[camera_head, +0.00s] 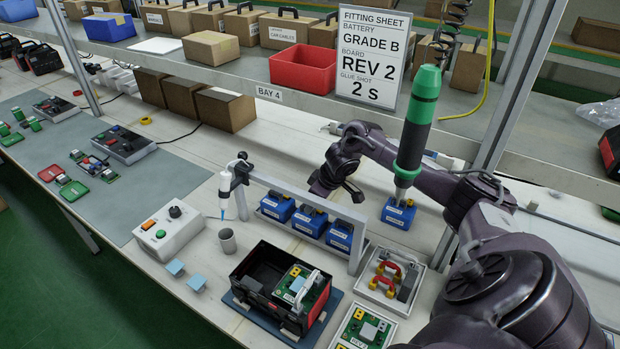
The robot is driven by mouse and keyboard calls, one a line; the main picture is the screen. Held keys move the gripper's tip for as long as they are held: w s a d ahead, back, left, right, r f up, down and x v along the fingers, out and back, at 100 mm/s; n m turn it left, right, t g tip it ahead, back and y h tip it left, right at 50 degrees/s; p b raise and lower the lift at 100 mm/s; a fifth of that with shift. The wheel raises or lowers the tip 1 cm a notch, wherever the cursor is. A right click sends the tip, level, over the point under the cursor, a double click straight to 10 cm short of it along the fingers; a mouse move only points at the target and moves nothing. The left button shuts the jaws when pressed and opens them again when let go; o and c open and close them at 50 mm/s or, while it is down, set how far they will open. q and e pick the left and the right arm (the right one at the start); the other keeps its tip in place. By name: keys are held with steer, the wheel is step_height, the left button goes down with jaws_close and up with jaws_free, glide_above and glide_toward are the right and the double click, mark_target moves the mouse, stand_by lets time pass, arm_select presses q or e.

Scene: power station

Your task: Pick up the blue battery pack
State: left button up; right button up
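Several blue battery packs with white labels are in view. Three stand in a row, a left one (277,206), a middle one (310,220) and a right one (339,236), under the grey rail of a rack (300,193). Another blue pack (398,214) stands apart on the bench to the right, below a hanging green and black screwdriver (416,125). My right gripper (337,190) is behind and above the rack, pointing down, its fingers apart and nothing visible between them. The rail hides part of the packs. My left gripper is not in view.
A black open case (248,288) with a green board stands in front of the rack. A glue dispenser (224,195) and grey control box (168,230) are left of it. A tray (392,303) with red-handled parts is right. The shelf (215,72) overhangs behind.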

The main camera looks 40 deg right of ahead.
steer(key=shift+x, duration=0.9)
steer(key=shift+d+r, duration=0.1)
steer(key=shift+c, duration=0.5)
jaws_close()
steer(key=shift+w+r, duration=0.1)
